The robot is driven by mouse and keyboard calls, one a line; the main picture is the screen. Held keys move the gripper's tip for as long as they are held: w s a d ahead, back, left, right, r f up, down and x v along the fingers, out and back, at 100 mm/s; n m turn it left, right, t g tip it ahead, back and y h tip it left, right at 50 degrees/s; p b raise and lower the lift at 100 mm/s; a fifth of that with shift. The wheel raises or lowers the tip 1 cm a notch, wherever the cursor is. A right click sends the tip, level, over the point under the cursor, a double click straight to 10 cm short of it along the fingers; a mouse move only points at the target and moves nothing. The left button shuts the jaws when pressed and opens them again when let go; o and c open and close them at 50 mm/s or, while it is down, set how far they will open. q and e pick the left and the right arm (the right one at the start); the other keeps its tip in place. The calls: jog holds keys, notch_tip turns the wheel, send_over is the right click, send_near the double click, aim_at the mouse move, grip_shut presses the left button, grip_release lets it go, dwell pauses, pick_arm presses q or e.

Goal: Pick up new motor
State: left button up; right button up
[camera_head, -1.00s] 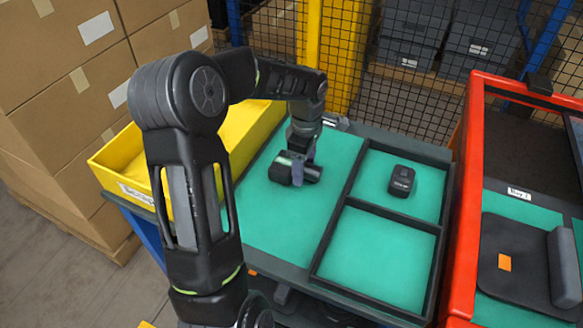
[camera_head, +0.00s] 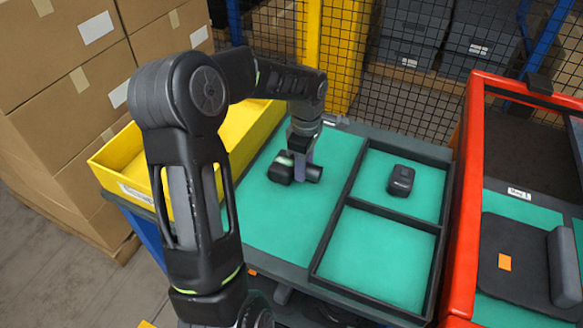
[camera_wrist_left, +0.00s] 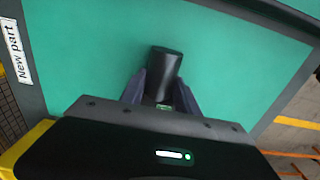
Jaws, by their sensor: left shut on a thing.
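The new motor (camera_head: 281,170) is a dark cylindrical part lying on the green mat in the left section of the workbench tray. My left gripper (camera_head: 299,174) points down over it, with its fingers on both sides of the motor. In the left wrist view the motor (camera_wrist_left: 166,70) shows as a dark cylinder between the two fingers (camera_wrist_left: 160,95), and the gripper is shut on it. The motor looks to be at or close to the mat; I cannot tell if there is a gap. My right gripper is not in view.
A black boxy part (camera_head: 401,181) sits in the upper right compartment; the lower right compartment (camera_head: 375,258) is empty. A yellow bin (camera_head: 115,170) stands left. A red frame (camera_head: 462,215) stands right. A "New part" label (camera_wrist_left: 17,52) shows in the wrist view.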

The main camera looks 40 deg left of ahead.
pick_arm(q)
grip_shut()
dwell(0.3)
notch_tip(320, 180, up, 10)
jog(key=shift+r, duration=0.1)
dwell(0.5)
dwell(0.6)
notch_tip(320, 180, up, 8)
jog(key=p, duration=0.6)
